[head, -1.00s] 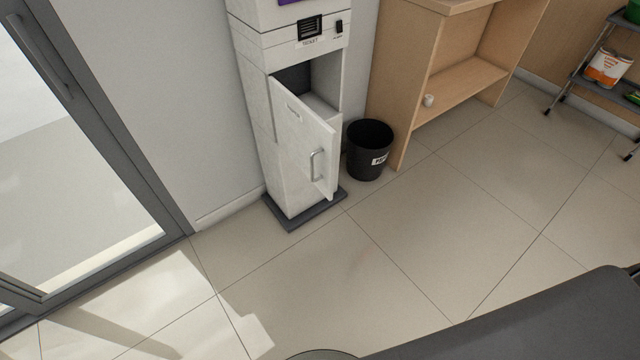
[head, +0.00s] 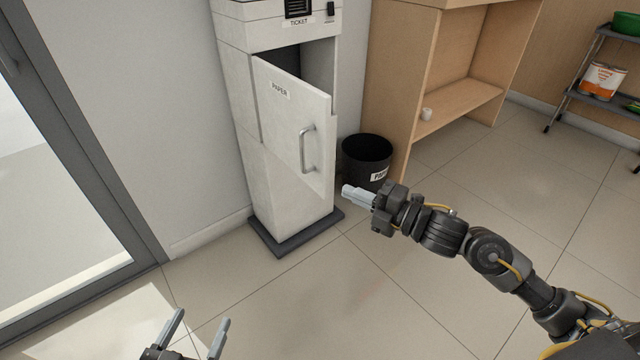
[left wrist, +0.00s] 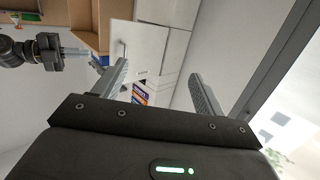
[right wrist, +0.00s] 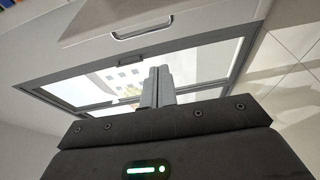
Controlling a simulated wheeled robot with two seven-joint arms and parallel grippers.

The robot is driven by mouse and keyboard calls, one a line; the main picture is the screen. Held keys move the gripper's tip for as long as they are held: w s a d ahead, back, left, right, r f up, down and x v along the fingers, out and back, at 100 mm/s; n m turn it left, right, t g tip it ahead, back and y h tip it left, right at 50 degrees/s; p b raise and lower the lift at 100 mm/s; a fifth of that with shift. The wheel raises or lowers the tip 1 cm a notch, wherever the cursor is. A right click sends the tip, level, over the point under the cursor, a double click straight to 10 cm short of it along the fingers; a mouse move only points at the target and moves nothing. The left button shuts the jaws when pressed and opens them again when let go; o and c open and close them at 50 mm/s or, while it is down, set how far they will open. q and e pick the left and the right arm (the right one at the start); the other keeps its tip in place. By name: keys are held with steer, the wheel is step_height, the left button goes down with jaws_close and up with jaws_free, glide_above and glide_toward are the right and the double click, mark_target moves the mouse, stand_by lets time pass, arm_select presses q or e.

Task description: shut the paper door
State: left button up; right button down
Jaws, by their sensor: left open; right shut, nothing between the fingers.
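The paper door (head: 290,130) is a white panel labelled PAPER on the front of the white ticket kiosk (head: 264,30). It stands ajar, with a dark gap along its top and right side. Its metal handle (head: 308,149) is on its right part and also shows in the right wrist view (right wrist: 140,30). My right gripper (head: 346,192) is shut and empty, to the right of the door's lower edge and apart from it in the head view. My left gripper (head: 200,325) is open and empty, low in front of the kiosk.
A black bin (head: 366,158) stands right of the kiosk, behind my right gripper. A wooden counter (head: 392,110) stands beyond it. A glass door (head: 60,190) is at the left. The dark kiosk base (head: 290,240) juts out slightly. The floor in front is clear.

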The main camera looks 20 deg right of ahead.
mark_target(329, 170)
steer(key=w+a, duration=0.1)
steer(key=w, duration=0.1)
steer(key=w+a, duration=0.1)
steer(key=w, duration=0.2)
steer(key=w+a+b, duration=0.1)
steer(key=w, duration=0.2)
steer(key=shift+w+a+r, duration=0.15)
steer(key=shift+w+a, duration=0.1)
steer(key=shift+a, duration=0.15)
arm_select(q)
steer(key=shift+s+d+r+m+t+h, duration=0.15)
steer(key=shift+d+r+t+h, duration=0.3)
steer(key=shift+r, duration=0.4)
steer(key=shift+s+d+r+m+t+h, duration=0.2)
steer(key=shift+d+r+t+h, duration=0.2)
steer(key=shift+r, duration=0.4)
steer(key=shift+s+d+r+m+t+h, duration=0.15)
steer(key=shift+d+r+t+h, duration=0.25)
steer(key=shift+r, duration=0.45)
arm_select(e)
steer(key=shift+w+d, duration=0.15)
steer(key=shift+d, duration=0.3)
arm_select(q)
steer(key=shift+h, duration=0.25)
arm_select(e)
steer(key=shift+d, duration=0.1)
